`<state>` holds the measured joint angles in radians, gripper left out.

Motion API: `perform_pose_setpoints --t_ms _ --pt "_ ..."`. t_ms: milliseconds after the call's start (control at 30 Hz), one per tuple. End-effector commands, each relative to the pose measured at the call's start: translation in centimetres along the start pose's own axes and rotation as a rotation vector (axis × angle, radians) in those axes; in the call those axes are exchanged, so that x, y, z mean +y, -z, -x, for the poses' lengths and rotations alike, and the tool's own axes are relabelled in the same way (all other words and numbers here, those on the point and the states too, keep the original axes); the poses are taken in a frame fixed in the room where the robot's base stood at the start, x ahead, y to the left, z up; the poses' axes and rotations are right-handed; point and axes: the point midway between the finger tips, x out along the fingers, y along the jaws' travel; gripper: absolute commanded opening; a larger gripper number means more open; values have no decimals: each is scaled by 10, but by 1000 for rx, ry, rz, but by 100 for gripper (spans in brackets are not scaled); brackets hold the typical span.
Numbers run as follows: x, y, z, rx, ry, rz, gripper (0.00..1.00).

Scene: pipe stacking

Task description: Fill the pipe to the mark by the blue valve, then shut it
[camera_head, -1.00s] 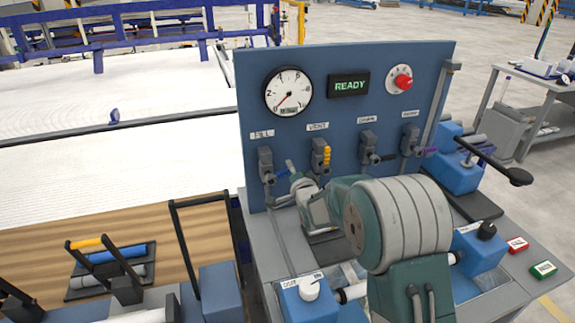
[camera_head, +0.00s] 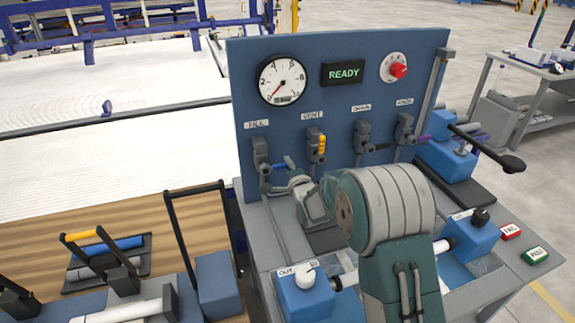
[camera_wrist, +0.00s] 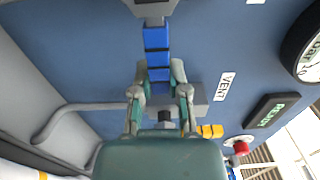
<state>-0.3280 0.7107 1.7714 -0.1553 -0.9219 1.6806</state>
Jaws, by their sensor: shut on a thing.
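The blue-handled valve (camera_head: 280,163) is under the FILL label on the blue panel. Its segmented blue handle (camera_wrist: 156,48) runs up the middle of the wrist view. My gripper (camera_head: 291,176) is at this handle; in the wrist view its two fingers (camera_wrist: 160,93) are on either side of the handle's near end, shut on it. A pale pipe (camera_head: 346,281) lies between two blue blocks in front of the panel, partly hidden by my arm. I cannot make out a mark on it. The gauge (camera_head: 282,80) needle points to the lower left.
A display (camera_head: 344,72) reads READY beside a red knob (camera_head: 397,70). The yellow-handled VENT valve (camera_head: 316,145) is close right of the FILL valve, with two more valves further right. Red (camera_head: 511,232) and green (camera_head: 535,256) buttons are at the right edge.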

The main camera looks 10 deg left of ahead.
Motion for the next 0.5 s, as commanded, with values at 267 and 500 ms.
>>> perform_pose_setpoints --t_ms 267,500 --pt "6 3 1 7 -13 -4 38" --pt "4 2 1 4 -8 -2 56"
